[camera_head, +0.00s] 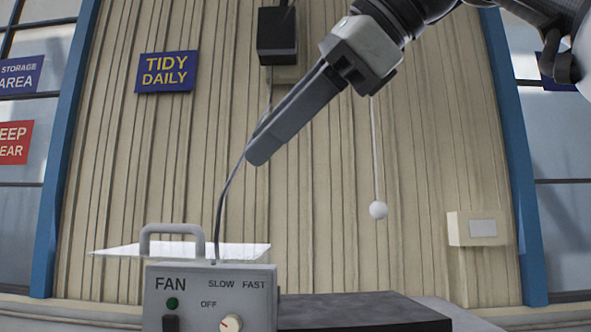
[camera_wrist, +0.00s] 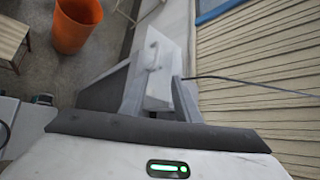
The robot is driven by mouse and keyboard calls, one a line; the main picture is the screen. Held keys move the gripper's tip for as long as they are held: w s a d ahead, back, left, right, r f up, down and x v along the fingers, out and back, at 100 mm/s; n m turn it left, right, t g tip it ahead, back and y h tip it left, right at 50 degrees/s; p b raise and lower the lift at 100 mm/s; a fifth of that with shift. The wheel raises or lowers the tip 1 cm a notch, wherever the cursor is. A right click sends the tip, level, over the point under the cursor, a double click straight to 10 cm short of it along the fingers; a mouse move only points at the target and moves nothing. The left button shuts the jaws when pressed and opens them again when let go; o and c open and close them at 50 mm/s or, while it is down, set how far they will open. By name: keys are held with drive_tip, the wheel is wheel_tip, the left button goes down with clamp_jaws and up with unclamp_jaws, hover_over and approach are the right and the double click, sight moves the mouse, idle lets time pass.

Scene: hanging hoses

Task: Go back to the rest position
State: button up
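My gripper (camera_head: 256,150) is in the upper middle of the head view, pointing down and to the left in front of the ribbed wall. Its grey fingers overlap there. In the wrist view my gripper (camera_wrist: 152,95) shows its fingers apart, with nothing held between them. The grey fan box (camera_head: 205,296) with a handle stands below and to the left of the fingers; it also shows beyond them in the wrist view (camera_wrist: 160,72). A dark cable (camera_head: 219,215) rises from the box and passes behind the fingers.
A black box (camera_head: 277,42) is on the wall behind my gripper. A white ball (camera_head: 378,210) hangs on a cord right of the fingers. A pale wall box (camera_head: 478,229) is at right. An orange bin (camera_wrist: 77,24) and a stool (camera_wrist: 12,40) stand on the floor.

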idle(0.3)
drive_tip(key=w+d+f+n+h, duration=0.3)
drive_tip(key=d+f, duration=0.1)
drive_tip(key=f, duration=0.7)
drive_tip(key=w+d+f+n+h, duration=0.2)
drive_tip(key=d+f, duration=0.2)
drive_tip(key=f, duration=0.7)
drive_tip(key=s+d+f+n+h, duration=0.1)
drive_tip(key=s+d+f+n, duration=0.1)
drive_tip(key=f, duration=0.7)
drive_tip(key=s+d+f+n+h, duration=0.2)
drive_tip(key=s+d+f+n, duration=0.1)
drive_tip(key=f, duration=0.6)
drive_tip(key=s+d+f+n+h, duration=0.1)
drive_tip(key=s+d+f+n, duration=0.2)
drive_tip(key=f, duration=0.6)
drive_tip(key=shift+d+f+n+g, duration=0.4)
drive_tip(key=shift+d+n, duration=0.15)
drive_tip(key=shift+n, duration=0.45)
drive_tip(key=shift+c, duration=0.4)
